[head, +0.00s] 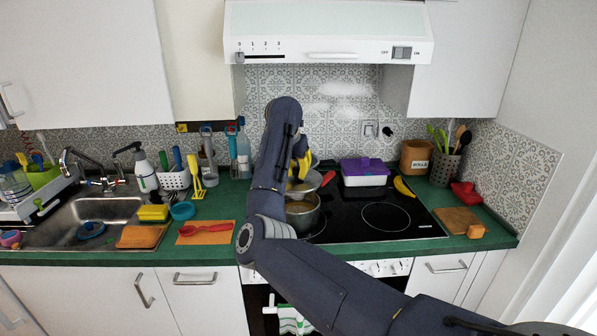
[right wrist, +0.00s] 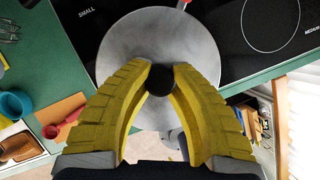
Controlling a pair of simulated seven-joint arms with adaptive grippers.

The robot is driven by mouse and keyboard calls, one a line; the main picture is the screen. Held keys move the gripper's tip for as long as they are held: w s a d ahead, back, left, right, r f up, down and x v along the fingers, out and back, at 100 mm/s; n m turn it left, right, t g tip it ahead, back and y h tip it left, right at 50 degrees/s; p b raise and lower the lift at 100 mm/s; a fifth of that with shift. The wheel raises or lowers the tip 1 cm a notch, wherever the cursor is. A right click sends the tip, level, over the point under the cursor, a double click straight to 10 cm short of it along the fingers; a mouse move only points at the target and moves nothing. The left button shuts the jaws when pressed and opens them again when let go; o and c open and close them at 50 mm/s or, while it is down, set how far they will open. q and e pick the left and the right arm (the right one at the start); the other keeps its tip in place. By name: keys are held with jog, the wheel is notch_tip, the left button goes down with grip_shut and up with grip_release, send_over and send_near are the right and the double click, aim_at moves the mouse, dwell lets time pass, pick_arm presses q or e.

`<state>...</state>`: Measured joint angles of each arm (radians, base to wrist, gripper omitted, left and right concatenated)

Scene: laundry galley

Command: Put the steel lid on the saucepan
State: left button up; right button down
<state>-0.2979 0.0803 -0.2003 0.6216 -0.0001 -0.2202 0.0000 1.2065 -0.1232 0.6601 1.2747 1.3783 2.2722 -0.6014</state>
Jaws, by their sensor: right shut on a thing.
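The steel lid (right wrist: 118,50) is a round grey disc with a black knob (right wrist: 160,79). My right gripper (right wrist: 161,72) has its yellow fingers closed on the knob from both sides. In the head view my right gripper (head: 300,168) shows partly behind my own arm. The lid (head: 309,182) is held below it. The saucepan (head: 303,215) stands on the hob at the front left, just below the lid in the picture. My arm hides part of its left side. In the right wrist view the lid blocks the saucepan. My left gripper is out of view.
A red handle end (head: 328,177) shows beside the lid. A white container with a purple lid (head: 364,168) and a banana (head: 403,187) are at the back right of the black hob (head: 420,222). A red spoon (head: 207,228) lies on an orange board left of the hob.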

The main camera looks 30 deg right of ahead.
aim_at(296, 180)
jog(key=shift+f, duration=2.85)
jog(key=shift+f, duration=1.2)
jog(key=c, duration=1.2)
grip_release()
jog(key=shift+c, duration=0.2)
jog(key=shift+r, duration=3)
